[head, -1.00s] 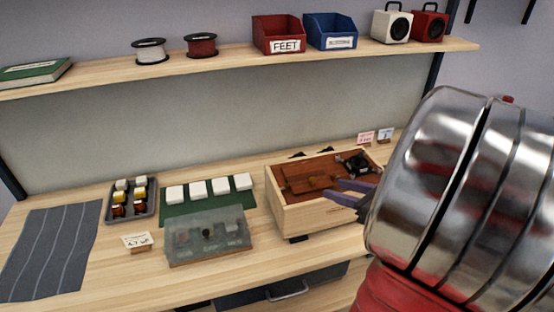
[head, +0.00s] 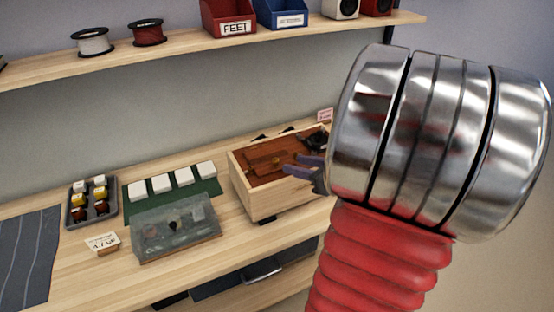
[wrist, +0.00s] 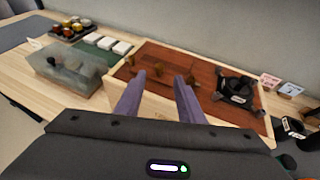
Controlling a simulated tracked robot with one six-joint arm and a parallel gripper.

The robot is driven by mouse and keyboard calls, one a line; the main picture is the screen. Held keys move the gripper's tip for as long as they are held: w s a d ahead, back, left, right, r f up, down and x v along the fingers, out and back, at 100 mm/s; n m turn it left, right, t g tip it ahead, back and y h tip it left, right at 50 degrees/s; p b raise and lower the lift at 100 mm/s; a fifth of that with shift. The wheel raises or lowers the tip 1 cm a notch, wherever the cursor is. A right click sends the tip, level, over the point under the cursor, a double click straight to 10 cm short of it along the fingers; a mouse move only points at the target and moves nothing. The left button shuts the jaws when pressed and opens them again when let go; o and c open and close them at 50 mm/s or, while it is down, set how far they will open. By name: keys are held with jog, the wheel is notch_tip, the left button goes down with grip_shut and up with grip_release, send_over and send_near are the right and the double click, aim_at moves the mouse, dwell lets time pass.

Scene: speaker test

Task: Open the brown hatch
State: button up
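The brown hatch (head: 262,163) is a panel lying flat, shut, in the reddish-brown top of a pale wooden box (head: 262,197). A small brass knob (head: 276,160) stands on it. In the wrist view the hatch (wrist: 178,76) and its knob (wrist: 158,69) show just beyond my fingertips. My gripper (wrist: 160,84) is open and empty, with purple fingers spread on either side of the line to the knob. In the head view my gripper (head: 292,163) is just right of the knob, and I cannot tell whether it touches anything. My wrist hides the box's far right.
A black device (wrist: 236,90) sits on the box top right of the hatch. A translucent case (head: 175,228), a green mat (head: 150,213) with white blocks, and a tray (head: 78,218) stand left of the box. A shelf (head: 180,57) runs above.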

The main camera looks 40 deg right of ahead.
aim_at(278, 159)
jog(key=x, duration=1)
jog(key=shift+f, duration=0.1)
grip_shut()
dwell(0.3)
jog(key=shift+d, duration=0.25)
